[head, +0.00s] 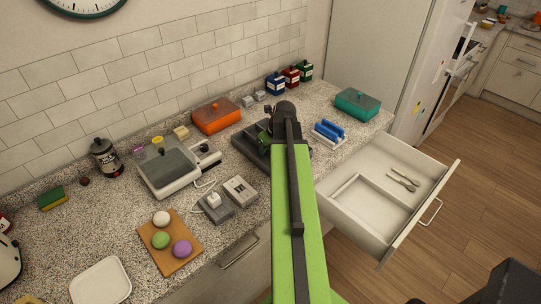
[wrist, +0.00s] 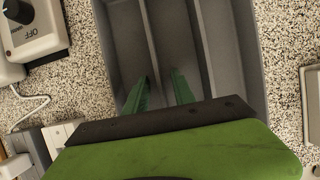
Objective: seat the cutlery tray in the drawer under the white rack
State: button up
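The cutlery tray (head: 247,148) is dark grey and lies on the counter, partly hidden by my arm in the head view. In the wrist view the tray (wrist: 250,50) shows long compartments split by thin dividers. My gripper (wrist: 162,80) is over the tray, its two green fingers apart on either side of a divider, with gaps showing. The white rack (head: 322,141) holds blue items on the counter to the right. The drawer (head: 365,215) below it is pulled open. A fork and spoon (head: 404,181) lie in its right part; a raised-edge section is at left.
A teal box (head: 357,103) stands right of the rack, an orange box (head: 216,115) behind the tray. A grey appliance (head: 168,165) and small switch boxes (head: 240,190) sit left of the tray. A board with coloured balls (head: 170,241) is nearer. Floor beyond the drawer is clear.

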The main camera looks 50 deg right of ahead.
grip_shut()
dwell(1.4)
